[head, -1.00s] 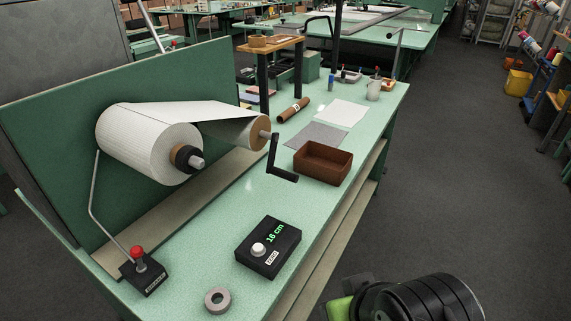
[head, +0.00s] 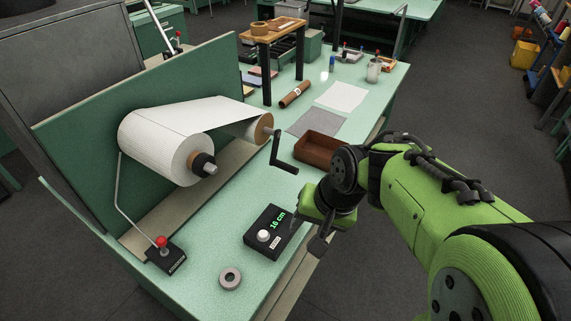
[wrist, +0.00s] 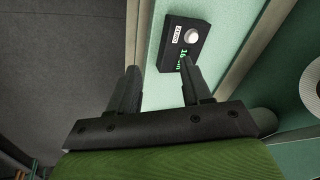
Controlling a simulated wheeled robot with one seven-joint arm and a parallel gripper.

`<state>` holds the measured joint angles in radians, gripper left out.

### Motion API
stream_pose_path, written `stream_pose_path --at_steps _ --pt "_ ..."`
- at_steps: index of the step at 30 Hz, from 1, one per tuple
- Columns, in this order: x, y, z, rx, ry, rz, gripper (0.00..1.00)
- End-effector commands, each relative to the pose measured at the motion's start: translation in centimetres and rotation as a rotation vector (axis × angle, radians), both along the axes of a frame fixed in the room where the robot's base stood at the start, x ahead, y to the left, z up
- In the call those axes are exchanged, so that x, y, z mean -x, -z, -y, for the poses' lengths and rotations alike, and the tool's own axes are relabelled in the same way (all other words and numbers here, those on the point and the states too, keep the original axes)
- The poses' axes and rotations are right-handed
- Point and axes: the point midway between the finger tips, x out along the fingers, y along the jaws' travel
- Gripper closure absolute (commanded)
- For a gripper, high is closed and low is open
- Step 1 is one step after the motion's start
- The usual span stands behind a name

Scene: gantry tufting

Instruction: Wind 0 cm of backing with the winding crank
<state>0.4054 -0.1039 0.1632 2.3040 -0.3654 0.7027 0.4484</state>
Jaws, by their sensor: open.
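The winding crank (head: 283,158), a dark bent handle, sticks out from the smaller take-up roll (head: 259,127). White backing (head: 190,113) runs to it from the large roll (head: 165,155). A black counter box (head: 267,228) with a white knob reads "16 cm" in green in the head view. It also shows past my fingers in the wrist view (wrist: 182,42), its display partly covered by one finger. My gripper (wrist: 158,66) is open and empty. In the head view my gripper (head: 307,236) is just right of the counter box, at the table's front edge, apart from the crank.
A brown box (head: 318,150) sits right of the crank, partly behind my arm. A red-knobbed lever box (head: 165,256) and a grey tape ring (head: 230,279) lie nearer on the green table. A green panel (head: 90,130) stands behind the rolls. Table between crank and counter is clear.

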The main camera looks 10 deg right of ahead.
Motion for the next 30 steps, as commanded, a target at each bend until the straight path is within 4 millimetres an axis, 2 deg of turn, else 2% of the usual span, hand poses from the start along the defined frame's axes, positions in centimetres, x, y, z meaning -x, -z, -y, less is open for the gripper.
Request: stream_pose_path --at_steps 1,6,12,14,18,22,26,30 --pt "-1.5 1.5 0.4 -0.08 0.065 -0.047 0.52" --pt "-5.8 5.4 1.0 -0.397 0.294 -0.161 0.52" --pt "-10.2 8.4 3.2 -0.857 0.599 -0.272 0.52" --pt "-11.3 8.9 4.5 -1.013 0.694 -0.3 0.52" --pt "-13.4 9.4 8.3 -1.383 0.889 -0.346 0.52" --pt "-14.1 9.3 11.6 -1.629 0.993 -0.364 0.52" --pt "-14.4 9.2 12.6 -1.716 1.021 -0.371 0.52" --pt "-15.7 9.2 11.1 -1.715 1.018 -0.375 0.52"
